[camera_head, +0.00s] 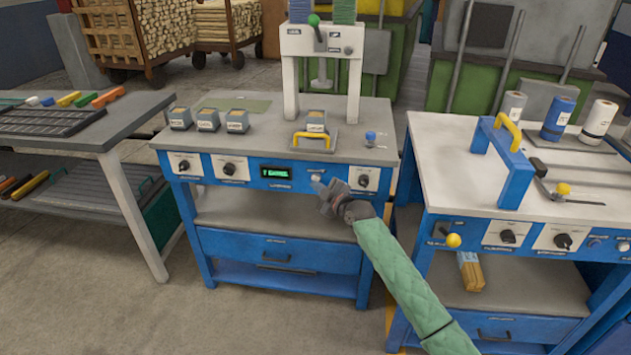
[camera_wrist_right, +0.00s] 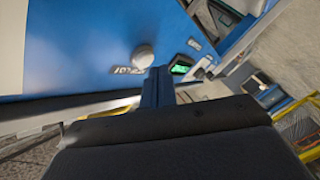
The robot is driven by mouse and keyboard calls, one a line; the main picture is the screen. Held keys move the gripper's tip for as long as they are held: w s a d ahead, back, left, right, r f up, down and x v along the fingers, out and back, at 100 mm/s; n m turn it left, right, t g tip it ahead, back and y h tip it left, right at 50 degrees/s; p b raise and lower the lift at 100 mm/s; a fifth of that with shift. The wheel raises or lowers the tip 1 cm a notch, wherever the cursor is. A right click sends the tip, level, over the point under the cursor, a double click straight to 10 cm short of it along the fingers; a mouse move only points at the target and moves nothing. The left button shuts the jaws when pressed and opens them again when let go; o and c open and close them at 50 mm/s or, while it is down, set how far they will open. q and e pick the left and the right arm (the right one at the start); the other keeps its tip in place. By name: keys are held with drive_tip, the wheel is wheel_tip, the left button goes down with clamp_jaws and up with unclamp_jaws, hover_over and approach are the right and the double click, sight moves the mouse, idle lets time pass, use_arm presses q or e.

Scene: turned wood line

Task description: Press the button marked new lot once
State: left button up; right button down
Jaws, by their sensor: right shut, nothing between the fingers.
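A small pale round button (camera_head: 316,178) sits on the blue front panel of the middle bench, right of a green-lit display (camera_head: 277,172). Its label is too small to read surely. The button also shows in the right wrist view (camera_wrist_right: 143,57), on the blue panel beside a small white label. My right gripper (camera_head: 322,187) is shut and empty, with its tips close in front of this button. In the right wrist view its fingertips (camera_wrist_right: 158,84) are just below and right of the button; I cannot tell if they touch it. My left gripper is out of view.
Dial knobs (camera_head: 229,168) flank the display on the panel. A white press frame (camera_head: 322,68) and several small grey boxes (camera_head: 208,119) stand on the benchtop (camera_head: 262,130). The right bench (camera_head: 455,150) carries a blue fixture with a yellow handle (camera_head: 508,132).

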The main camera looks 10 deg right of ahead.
drive_tip(key=shift+w+d+b, duration=0.15)
drive_tip(key=shift+w+b, duration=0.2)
drive_tip(key=shift+w, duration=0.25)
idle(0.7)
idle(0.4)
drive_tip(key=shift+s+a+p, duration=0.2)
drive_tip(key=shift+s+p, duration=0.3)
drive_tip(key=shift+s, duration=0.3)
drive_tip(key=s+p, duration=0.1)
drive_tip(key=s, duration=0.1)
drive_tip(key=s+a+p, duration=0.1)
drive_tip(key=s+p, duration=0.1)
drive_tip(key=shift+s+a, duration=0.15)
drive_tip(key=shift+s, duration=0.25)
idle(0.5)
